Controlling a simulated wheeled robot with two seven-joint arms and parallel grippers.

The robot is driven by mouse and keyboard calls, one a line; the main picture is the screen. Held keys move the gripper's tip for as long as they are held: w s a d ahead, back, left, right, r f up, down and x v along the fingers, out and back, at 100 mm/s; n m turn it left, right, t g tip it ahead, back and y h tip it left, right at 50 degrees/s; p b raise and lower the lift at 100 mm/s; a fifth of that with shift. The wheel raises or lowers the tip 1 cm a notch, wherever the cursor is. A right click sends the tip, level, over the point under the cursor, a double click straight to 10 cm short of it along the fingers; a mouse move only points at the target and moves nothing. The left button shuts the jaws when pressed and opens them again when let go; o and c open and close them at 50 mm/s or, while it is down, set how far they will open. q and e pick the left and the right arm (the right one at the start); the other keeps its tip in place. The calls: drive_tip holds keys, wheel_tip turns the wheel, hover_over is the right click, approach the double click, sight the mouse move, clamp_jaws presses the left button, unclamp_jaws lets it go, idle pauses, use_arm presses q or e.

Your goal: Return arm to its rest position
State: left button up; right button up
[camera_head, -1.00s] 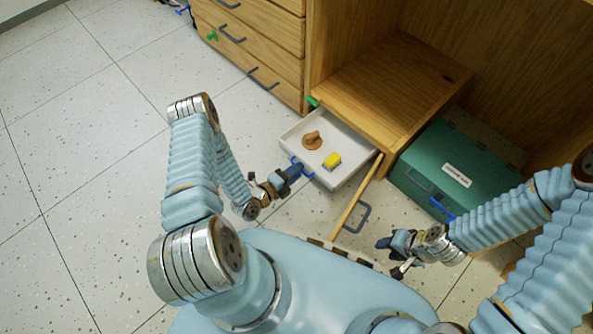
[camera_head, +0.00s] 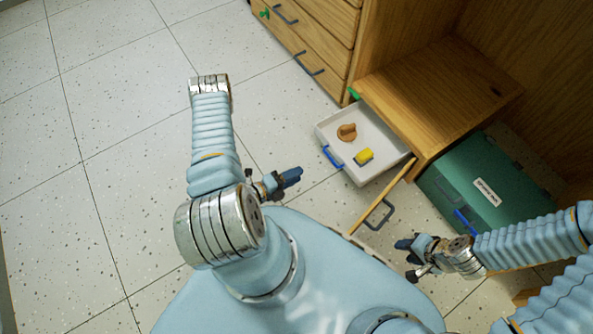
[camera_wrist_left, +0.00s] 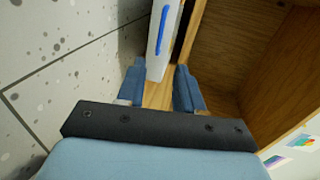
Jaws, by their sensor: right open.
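My left gripper (camera_head: 290,177) is away from the white drawer, to its left, with floor between them. In the left wrist view its two blue fingers (camera_wrist_left: 160,90) stand apart with nothing held between them. My right gripper (camera_head: 406,257) is open near the lower right, below the drawer handle of the wooden front. The upper left arm is folded over my body, its elbow high.
A white tray-like drawer (camera_head: 329,128) with a blue handle (camera_head: 331,157) holds a brown object (camera_head: 347,132) and a yellow block (camera_head: 364,156). Open floor (camera_head: 110,110) lies to the left.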

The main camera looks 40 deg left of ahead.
use_arm(q)
drive_tip(key=w+d+r+n+g+y+p, duration=0.1)
drive_tip(key=w+d+r+n+g+p, duration=0.45)
drive_tip(key=n, duration=0.45)
drive_tip(key=s+d+r+n+g+p, duration=0.4)
drive_tip(key=s+d+r+n+g, duration=0.4)
drive_tip(key=n, duration=0.6)
drive_tip(key=shift+s+d+r+y, duration=0.35)
drive_tip(key=shift+d+r, duration=0.35)
drive_tip(key=shift+d, duration=0.35)
